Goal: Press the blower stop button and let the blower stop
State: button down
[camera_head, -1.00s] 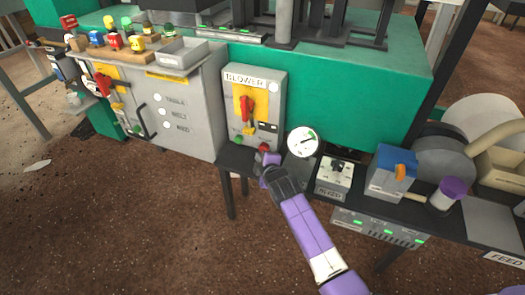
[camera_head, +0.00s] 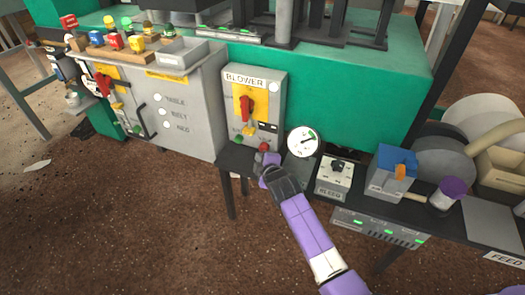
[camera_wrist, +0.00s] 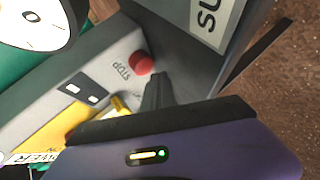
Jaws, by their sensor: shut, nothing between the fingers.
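The grey blower box (camera_head: 262,84), labelled BLOWER, stands left of the picture's middle in the head view. It has a red lever on a yellow plate (camera_head: 246,108) and a red stop button (camera_head: 264,147) low on its front. In the wrist view the round red button (camera_wrist: 141,63) shows beside the word STOP. My gripper (camera_head: 264,158) is shut and empty, its tip just below the button in the head view. In the wrist view the dark fingertips (camera_wrist: 157,90) appear close to the button with a small gap in the picture. Contact cannot be told.
A round white gauge (camera_head: 303,142) stands right of my gripper, with a BLEED box (camera_head: 334,178) and a blue-topped box (camera_head: 393,172) farther right on the dark bench. A grey cabinet (camera_head: 205,100) stands to the left. The brown floor in front is open.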

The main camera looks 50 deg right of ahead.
jog(key=shift+w+d, duration=0.15)
jog(key=shift+d, duration=0.25)
jog(key=shift+w+d, duration=0.2)
jog(key=shift+d, duration=0.3)
dwell(0.8)
jog(key=shift+s+a+p, duration=0.1)
jog(key=shift+a+p, duration=0.05)
jog(key=shift+p, duration=0.2)
jog(key=shift+s+a+p, duration=0.25)
jog(key=shift+a+p, duration=0.05)
jog(key=shift+a, duration=0.45)
jog(key=shift+s+a+p, duration=0.15)
jog(key=shift+s+a, duration=0.15)
jog(key=shift+a, duration=0.5)
jog(key=shift+s+a+p, duration=0.1)
jog(key=shift+s+a, duration=0.15)
jog(key=shift+a, duration=0.5)
jog(key=shift+s+a+p, duration=0.15)
jog(key=shift+s+a, duration=0.15)
jog(key=shift+a, duration=0.5)
